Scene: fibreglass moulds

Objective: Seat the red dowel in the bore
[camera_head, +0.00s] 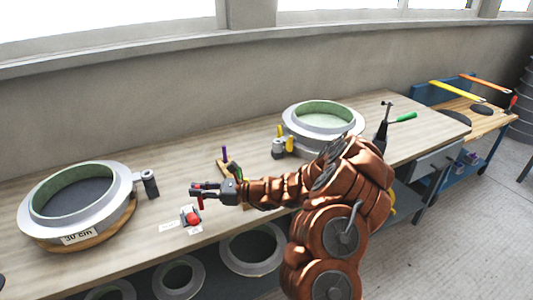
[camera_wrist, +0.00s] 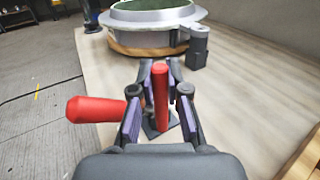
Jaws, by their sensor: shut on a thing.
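My gripper (camera_head: 208,189) is over the middle of the bench and is shut on the red dowel (camera_head: 201,200). In the wrist view the red dowel (camera_wrist: 161,92) stands roughly upright between the two purple-padded fingers of my gripper (camera_wrist: 160,108). Just below it in the head view is a small grey fixture (camera_head: 184,210) with a red handle (camera_head: 193,219). The red handle also shows left of the fingers in the wrist view (camera_wrist: 92,110). I cannot make out the bore.
A round mould (camera_head: 35,225) labelled 30 cm stands at the left on a wooden base. A purple peg (camera_head: 225,153) stands behind my gripper. The bench between left mould and gripper is mostly clear.

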